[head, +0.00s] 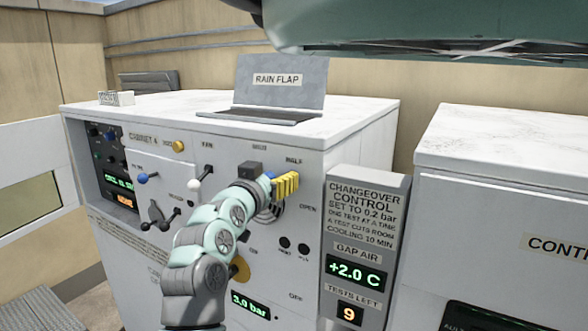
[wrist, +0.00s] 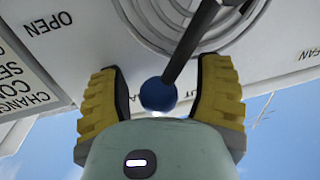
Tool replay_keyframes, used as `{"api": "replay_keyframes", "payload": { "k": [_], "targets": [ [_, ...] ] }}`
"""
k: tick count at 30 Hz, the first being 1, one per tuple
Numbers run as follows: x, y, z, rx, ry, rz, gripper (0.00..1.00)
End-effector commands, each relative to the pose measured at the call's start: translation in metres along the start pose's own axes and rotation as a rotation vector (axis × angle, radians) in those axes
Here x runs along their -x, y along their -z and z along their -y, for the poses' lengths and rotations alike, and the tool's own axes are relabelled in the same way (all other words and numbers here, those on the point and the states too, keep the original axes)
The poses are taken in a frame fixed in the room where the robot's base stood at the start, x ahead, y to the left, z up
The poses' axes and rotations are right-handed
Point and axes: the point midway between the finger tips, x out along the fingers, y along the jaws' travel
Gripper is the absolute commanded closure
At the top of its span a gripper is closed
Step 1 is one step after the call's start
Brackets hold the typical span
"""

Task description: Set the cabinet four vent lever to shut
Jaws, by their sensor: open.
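The vent lever is a dark rod with a blue ball knob (wrist: 158,95), in front of the round ringed vent (wrist: 195,20) of cabinet four. My gripper (wrist: 160,70), with yellow ridged fingers, is open. In the wrist view the ball lies between the fingers, with a visible gap on each side. In the head view my gripper (head: 283,184) is at the cabinet front, near the HALF label (head: 294,160). The OPEN label (head: 308,209) is lower right. A bit of blue shows beside the fingers; the rest of the lever is hidden there, so its setting is unclear.
Cabinet 4 (head: 340,120) carries other knobs close by: a white-tipped lever (head: 194,185), a blue knob (head: 142,178) and a yellow knob (head: 178,146). A changeover control post (head: 366,190) stands right of it. A rain flap (head: 280,82) stands on top.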

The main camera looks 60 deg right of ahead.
Motion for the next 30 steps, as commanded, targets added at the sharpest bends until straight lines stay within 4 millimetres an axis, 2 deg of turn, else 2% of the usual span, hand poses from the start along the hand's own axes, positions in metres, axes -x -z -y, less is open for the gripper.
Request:
{"api": "replay_keyframes", "payload": {
  "k": [9,10,30],
  "targets": [
    [-0.0017,-0.0007,-0.0008,0.0,-0.002,0.001,0.34],
    [-0.0017,-0.0007,-0.0008,0.0,-0.002,0.001,0.3],
    [-0.0015,-0.0008,0.0,0.0,0.0,0.002,0.99]
  ]
}}
